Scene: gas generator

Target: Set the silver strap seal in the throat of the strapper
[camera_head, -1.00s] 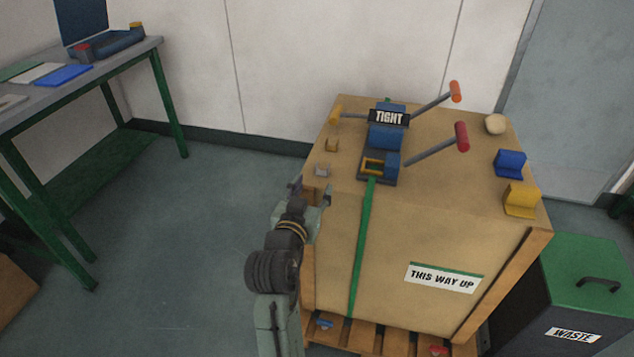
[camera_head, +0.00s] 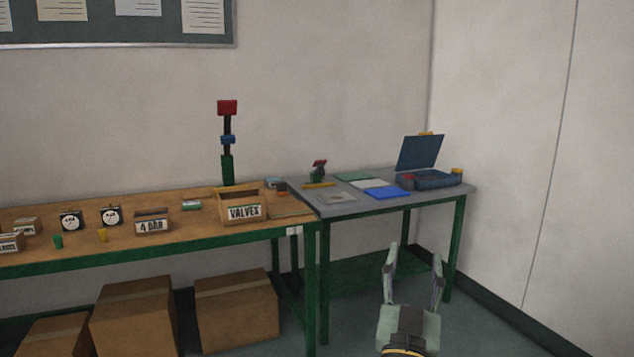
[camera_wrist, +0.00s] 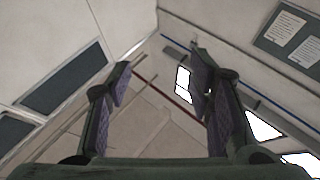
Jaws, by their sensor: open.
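My gripper (camera_head: 414,262) is open and empty, its two fingers pointing up in front of the grey table's legs in the head view. In the wrist view my gripper (camera_wrist: 160,85) shows both fingers wide apart with nothing between them; behind them are the walls and ceiling. The silver strap seal and the strapper are not in either view now.
A wooden bench (camera_head: 180,238) holds a "VALVES" bin (camera_head: 243,211), a "4 BAR" bin (camera_head: 152,225), dials and small parts. A grey table (camera_head: 300,197) bears an open blue case (camera_head: 432,179) and coloured sheets. Cardboard boxes (camera_head: 135,315) stand below the bench.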

